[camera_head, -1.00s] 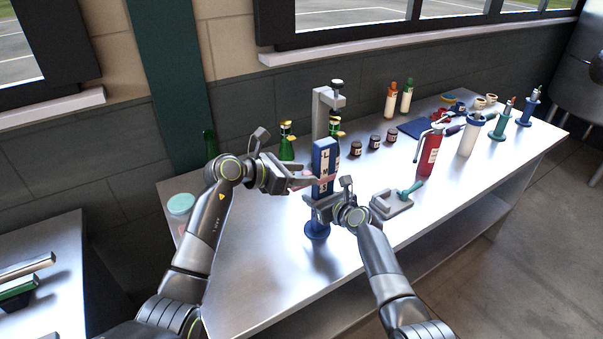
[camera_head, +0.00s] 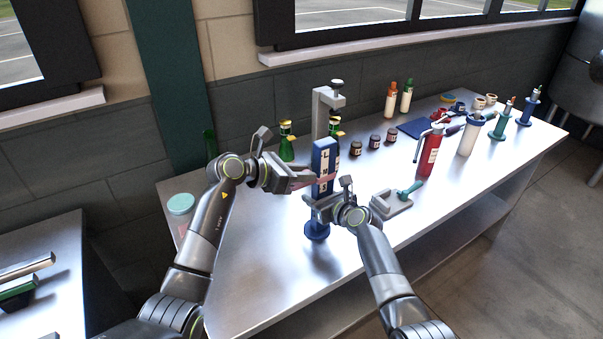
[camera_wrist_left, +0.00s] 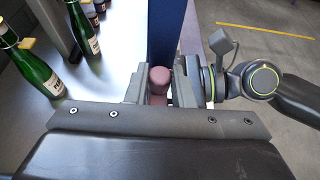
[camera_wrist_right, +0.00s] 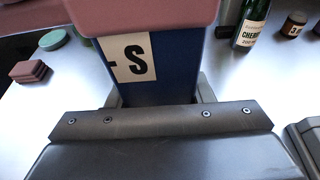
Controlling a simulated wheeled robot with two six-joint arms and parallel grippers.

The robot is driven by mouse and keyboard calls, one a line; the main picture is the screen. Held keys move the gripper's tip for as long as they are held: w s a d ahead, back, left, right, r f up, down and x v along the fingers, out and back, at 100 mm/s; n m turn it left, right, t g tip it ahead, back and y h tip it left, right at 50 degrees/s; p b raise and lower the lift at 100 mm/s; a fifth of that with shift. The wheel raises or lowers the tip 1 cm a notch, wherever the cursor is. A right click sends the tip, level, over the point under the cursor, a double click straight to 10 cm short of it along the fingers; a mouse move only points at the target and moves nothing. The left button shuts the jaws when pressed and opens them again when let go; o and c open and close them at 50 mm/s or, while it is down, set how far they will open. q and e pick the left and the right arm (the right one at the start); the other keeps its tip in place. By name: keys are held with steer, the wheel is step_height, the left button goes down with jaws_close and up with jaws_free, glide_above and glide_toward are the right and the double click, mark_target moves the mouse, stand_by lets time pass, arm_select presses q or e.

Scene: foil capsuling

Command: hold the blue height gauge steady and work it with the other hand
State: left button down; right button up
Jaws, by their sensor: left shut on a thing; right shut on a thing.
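The blue height gauge (camera_head: 323,158) stands upright on a round blue base (camera_head: 317,231) on the metal bench, with L, M and S labels on its front. My right gripper (camera_head: 318,204) is shut on its lower body; in the right wrist view the blue post (camera_wrist_right: 181,72) runs between the jaws, with the S label and a pink slider (camera_wrist_right: 145,18) above. My left gripper (camera_head: 308,180) is at the gauge's left side, shut on the slider's pink knob (camera_wrist_left: 159,78). The jaws hide most of the knob in the head view.
A grey clamp stand (camera_head: 321,113) and green bottles (camera_head: 287,142) stand behind the gauge. A grey block with a teal handle (camera_head: 396,202) lies to the right, near a red bottle (camera_head: 430,153). Several dark jars (camera_head: 374,141) stand further back. The bench front-left is clear.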

arm_select(q)
step_height(320, 180, up, 8)
arm_select(e)
steer(key=shift+d, duration=0.1)
steer(key=shift+f, duration=0.1)
arm_select(q)
steer(key=c, duration=1.2)
jaws_free()
steer(key=shift+c, duration=0.2)
steer(key=v, duration=1.2)
steer(key=shift+s+f, duration=0.1)
arm_select(e)
steer(key=o, duration=1.4)
arm_select(q)
steer(key=shift+a, duration=0.1)
